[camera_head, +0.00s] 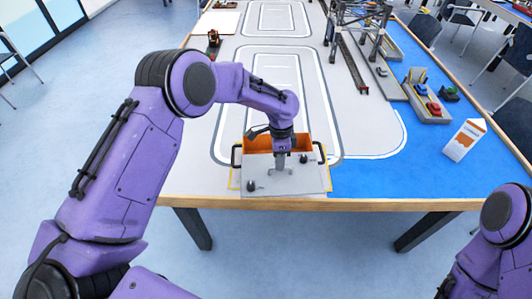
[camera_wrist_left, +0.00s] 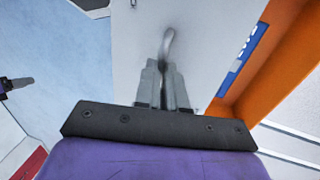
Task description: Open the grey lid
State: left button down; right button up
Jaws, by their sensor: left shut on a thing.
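The grey lid (camera_head: 300,184) sits at the near edge of the table, tilted against an orange box (camera_head: 262,142) whose inside shows behind it. In the left wrist view the lid (camera_wrist_left: 210,40) fills the middle, with the orange box wall (camera_wrist_left: 275,65) to its right. A curved grey handle (camera_wrist_left: 167,45) stands on the lid. My left gripper (camera_head: 283,166) is over the lid, its fingers (camera_wrist_left: 163,85) shut on the handle. My right arm shows at the lower right of the head view, but its gripper is out of the picture.
Black side handles (camera_head: 236,155) flank the box. The grey mat left of the crane is mostly clear.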

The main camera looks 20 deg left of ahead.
pick_arm(q)
jog(key=shift+s+d+f, duration=0.1)
jog(key=shift+s+d, duration=0.05)
jog(key=shift+d, duration=0.3)
jog(key=c, duration=1.2)
grip_release()
jog(key=shift+a, duration=0.1)
jog(key=shift+w+a+r, duration=0.1)
jog(key=shift+w+r, duration=0.1)
jog(key=shift+r, duration=0.25)
notch_tip(320, 180, up, 10)
jog(key=w+b, duration=0.1)
jog(key=b, duration=0.1)
jog(key=shift+w+a+f+b, duration=0.25)
jog(key=shift+w+a+b, duration=0.05)
jog(key=shift+w+a, duration=0.1)
